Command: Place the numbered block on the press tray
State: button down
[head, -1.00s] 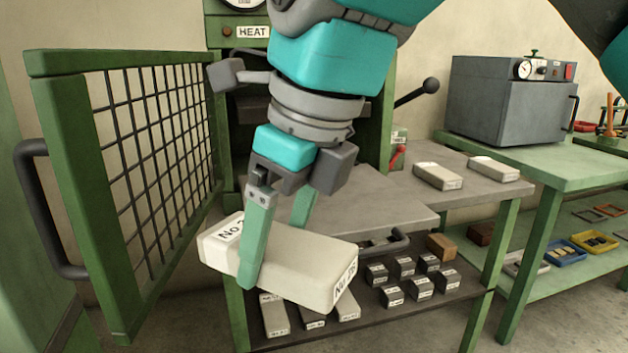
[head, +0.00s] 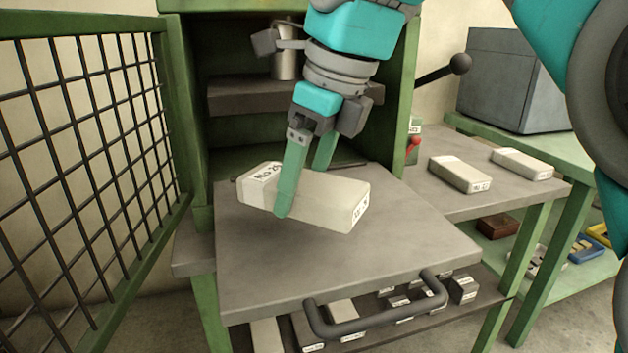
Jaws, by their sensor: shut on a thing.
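The numbered block (head: 322,198) is a long cream block with white labels on its top left and right end; the number is not fully readable. My gripper (head: 304,192) is shut on it, with green fingers on either side. The block is over the press tray (head: 260,272), a flat grey plate pulled out of the green press with a dark handle (head: 380,318) at its front. The block looks close above the tray or touching it; I cannot tell which. The far finger's tip is hidden behind the block.
The green mesh guard door (head: 95,150) stands open at the left. Two pale blocks (head: 460,174) lie on the side table at the right, by a grey oven (head: 515,80). A black lever (head: 445,70) sticks out of the press. A lower shelf holds several blocks.

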aim_at(325, 179)
jog(key=w+d, duration=0.1)
jog(key=w, duration=0.1)
jog(key=w+d, duration=0.1)
jog(key=w, duration=0.2)
jog(key=w+d+p, duration=0.1)
jog(key=w, duration=0.1)
jog(key=shift+w+f, duration=0.3)
jog(key=shift+f, duration=0.1)
jog(key=shift+s+f, duration=0.1)
jog(key=shift+f, duration=1.65)
jog(key=shift+f, duration=0.2)
grip_release()
jog(key=shift+r, duration=0.1)
